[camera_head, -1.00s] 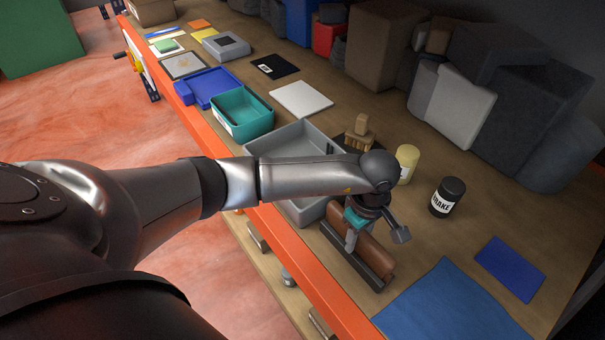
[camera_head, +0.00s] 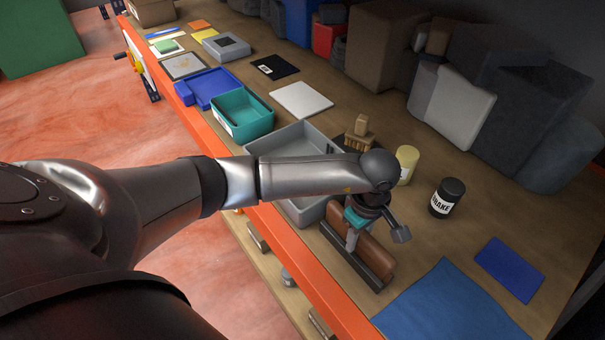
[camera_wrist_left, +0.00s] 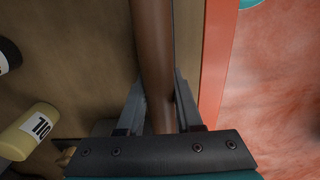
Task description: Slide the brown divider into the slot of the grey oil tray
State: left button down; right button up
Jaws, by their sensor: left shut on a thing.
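The brown divider (camera_head: 374,257) stands on edge in a dark holder (camera_head: 345,255) near the front edge of the bench. My left gripper (camera_head: 353,237) is over it, pointing down, with a finger on each side. In the left wrist view the divider (camera_wrist_left: 152,60) runs between the two fingers of the gripper (camera_wrist_left: 159,100), which is shut on it. The grey oil tray (camera_head: 300,212) stands beside the holder, farther along the bench. My left forearm crosses over the tray and hides its middle, and its slot cannot be made out. My right gripper is out of view.
A wooden-handled brush (camera_head: 359,138), a cream oil can (camera_head: 406,164) and a black can (camera_head: 447,197) stand behind the tray and holder. A teal bin (camera_head: 243,116) stands beyond the tray. A blue cloth (camera_head: 450,305) lies to the right. An orange edge (camera_head: 290,262) runs along the bench front.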

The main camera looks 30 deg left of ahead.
pick_arm(q)
jog(key=shift+r+p, duration=2.3)
jog(key=shift+r, duration=1)
